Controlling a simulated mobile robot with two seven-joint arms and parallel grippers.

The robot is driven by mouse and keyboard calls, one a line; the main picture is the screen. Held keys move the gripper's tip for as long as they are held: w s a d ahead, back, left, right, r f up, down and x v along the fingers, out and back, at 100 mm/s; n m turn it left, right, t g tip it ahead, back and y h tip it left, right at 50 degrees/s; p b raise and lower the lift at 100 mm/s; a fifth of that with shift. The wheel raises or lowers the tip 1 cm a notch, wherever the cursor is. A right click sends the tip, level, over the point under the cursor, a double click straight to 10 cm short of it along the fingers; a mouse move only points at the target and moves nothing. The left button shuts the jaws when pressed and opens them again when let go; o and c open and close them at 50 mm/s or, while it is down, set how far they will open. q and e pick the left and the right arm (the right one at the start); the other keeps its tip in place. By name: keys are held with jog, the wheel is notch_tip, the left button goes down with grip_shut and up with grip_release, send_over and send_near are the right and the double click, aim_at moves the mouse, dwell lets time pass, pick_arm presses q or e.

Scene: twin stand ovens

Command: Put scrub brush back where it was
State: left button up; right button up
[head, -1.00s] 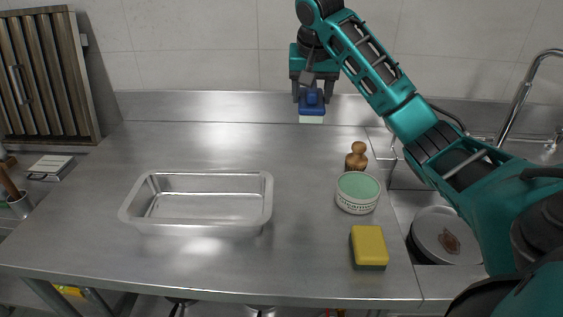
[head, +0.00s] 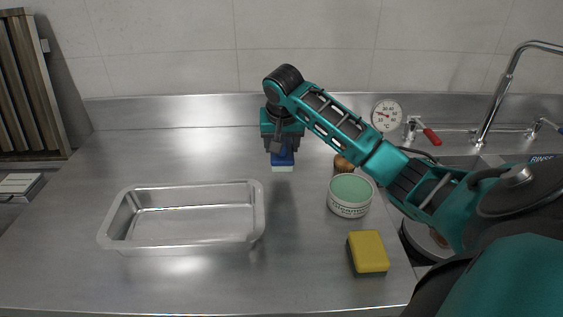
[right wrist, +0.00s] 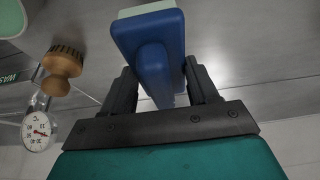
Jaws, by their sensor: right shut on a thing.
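The scrub brush (head: 282,159) has a blue body and handle and a pale bristle block underneath. My right gripper (head: 283,147) points down and is shut on its handle, behind the metal pan and left of the green-topped tub. In the right wrist view the blue brush (right wrist: 149,40) sits between the two dark fingers, its pale bristles facing away from the gripper. In the head view the bristles are at or just above the steel counter; I cannot tell if they touch. My left gripper is not in view.
An empty metal pan (head: 115,228) stands front left. A green-topped tub (head: 349,197), a wooden-knobbed brush (head: 341,166) and a yellow sponge (head: 368,251) stand on the right. A sink with a tap (head: 492,100) is beyond. The counter's back left is clear.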

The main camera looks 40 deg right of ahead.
jog(key=shift+f, duration=2.9)
jog(key=shift+f, duration=0.1)
jog(key=o, duration=0.9)
jog(key=shift+r, duration=0.3)
jog(key=v, duration=1.1)
jog(key=shift+r, duration=0.15)
jog(key=shift+s+a+r, duration=0.1)
jog(key=shift+r, duration=0.05)
